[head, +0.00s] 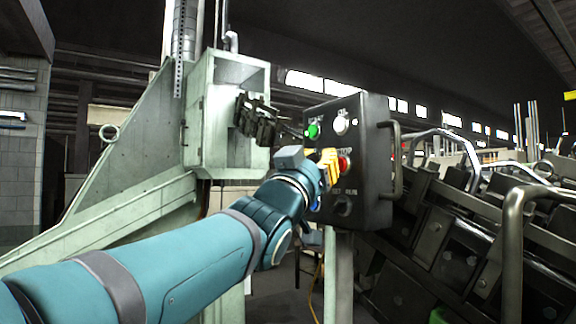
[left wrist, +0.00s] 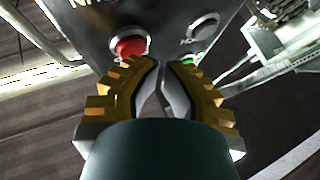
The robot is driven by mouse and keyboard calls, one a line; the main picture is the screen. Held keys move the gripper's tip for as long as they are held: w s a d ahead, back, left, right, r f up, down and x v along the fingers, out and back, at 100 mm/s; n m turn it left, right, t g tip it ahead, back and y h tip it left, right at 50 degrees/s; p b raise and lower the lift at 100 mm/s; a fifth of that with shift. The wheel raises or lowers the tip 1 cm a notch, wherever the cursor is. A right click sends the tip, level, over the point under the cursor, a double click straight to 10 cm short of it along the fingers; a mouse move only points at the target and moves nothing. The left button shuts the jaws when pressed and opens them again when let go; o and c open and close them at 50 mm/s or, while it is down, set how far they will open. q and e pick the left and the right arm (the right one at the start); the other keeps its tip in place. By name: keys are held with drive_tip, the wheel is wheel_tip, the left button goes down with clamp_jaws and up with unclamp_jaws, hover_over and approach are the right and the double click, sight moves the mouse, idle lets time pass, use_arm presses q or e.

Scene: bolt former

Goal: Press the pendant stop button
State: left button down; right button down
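The pendant is a dark box (head: 369,150) on a post, with a red button (head: 344,163) on its face. I take the red button as the stop button; the lettering near it is too small to read surely. My left gripper (head: 331,165), with yellow fingers, is at the panel just left of the red button and partly covers it. In the left wrist view the fingertips (left wrist: 163,66) meet or nearly meet, with nothing between them. The red button (left wrist: 131,46) is beyond them, slightly left. I cannot tell whether they touch the panel. My right gripper is not seen.
A green button (head: 313,130) and a white one (head: 341,125) sit above the red one. A metal handle (head: 393,160) sticks out at the pendant's right side. A pale green machine cabinet (head: 226,110) stands left, and machinery with rails (head: 480,220) fills the right.

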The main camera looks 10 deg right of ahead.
use_arm(q)
drive_tip(key=shift+w+d, duration=0.15)
drive_tip(key=shift+d, duration=0.3)
idle(0.6)
drive_tip(key=shift+a, duration=0.2)
drive_tip(key=shift+s+a+b, duration=0.25)
drive_tip(key=shift+a+b, duration=0.15)
drive_tip(key=shift+a, duration=0.25)
drive_tip(key=shift+s+a+b, duration=0.25)
drive_tip(key=shift+s+a, duration=0.05)
drive_tip(key=shift+a, duration=0.5)
drive_tip(key=shift+s+a+b, duration=0.25)
drive_tip(key=shift+a+b, duration=0.05)
drive_tip(key=shift+a, duration=0.45)
drive_tip(key=shift+s+a+b, duration=0.25)
drive_tip(key=shift+s+a, duration=0.05)
drive_tip(key=shift+a, duration=0.5)
